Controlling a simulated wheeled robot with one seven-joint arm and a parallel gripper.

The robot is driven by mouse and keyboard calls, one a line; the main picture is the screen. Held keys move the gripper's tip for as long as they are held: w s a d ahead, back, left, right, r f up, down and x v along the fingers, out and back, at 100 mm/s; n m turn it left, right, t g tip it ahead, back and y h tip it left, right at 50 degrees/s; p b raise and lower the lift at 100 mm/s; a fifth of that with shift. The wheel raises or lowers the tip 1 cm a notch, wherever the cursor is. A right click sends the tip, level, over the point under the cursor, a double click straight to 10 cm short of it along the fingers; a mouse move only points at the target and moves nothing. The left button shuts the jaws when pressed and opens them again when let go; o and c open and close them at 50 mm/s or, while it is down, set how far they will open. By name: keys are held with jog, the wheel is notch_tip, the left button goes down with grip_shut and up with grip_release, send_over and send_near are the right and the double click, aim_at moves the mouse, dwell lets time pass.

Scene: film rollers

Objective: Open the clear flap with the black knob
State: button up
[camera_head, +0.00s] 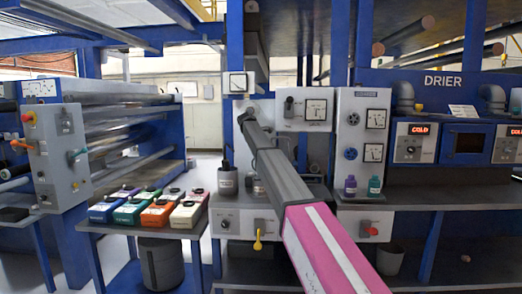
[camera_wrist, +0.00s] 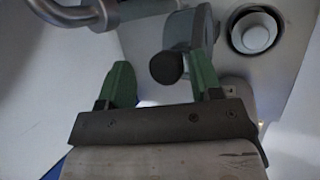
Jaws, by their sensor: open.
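In the wrist view, a black round knob (camera_wrist: 166,68) stands out in front of a rounded grey fitting (camera_wrist: 185,30). Whether this fitting is the clear flap I cannot tell. My gripper (camera_wrist: 162,80) is open, with one green finger on each side of the knob. The knob shows between the fingertips; whether either finger touches it I cannot tell. In the head view, my arm reaches up and left to the panels in the middle, and its dark far end (camera_head: 246,115) hides what is behind it. The fingers and knob are not clear there.
In the wrist view, a white round button (camera_wrist: 258,36) in a dark ring is to the right, and a grey curved bar (camera_wrist: 90,14) is at the upper left. The head view shows a gauge panel (camera_head: 305,110), a table with several coloured boxes (camera_head: 158,213), and a drier (camera_head: 455,140).

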jog(key=v, duration=0.9)
jog(key=shift+w+r, duration=0.2)
jog(key=shift+w, duration=0.05)
jog(key=shift+a, duration=0.2)
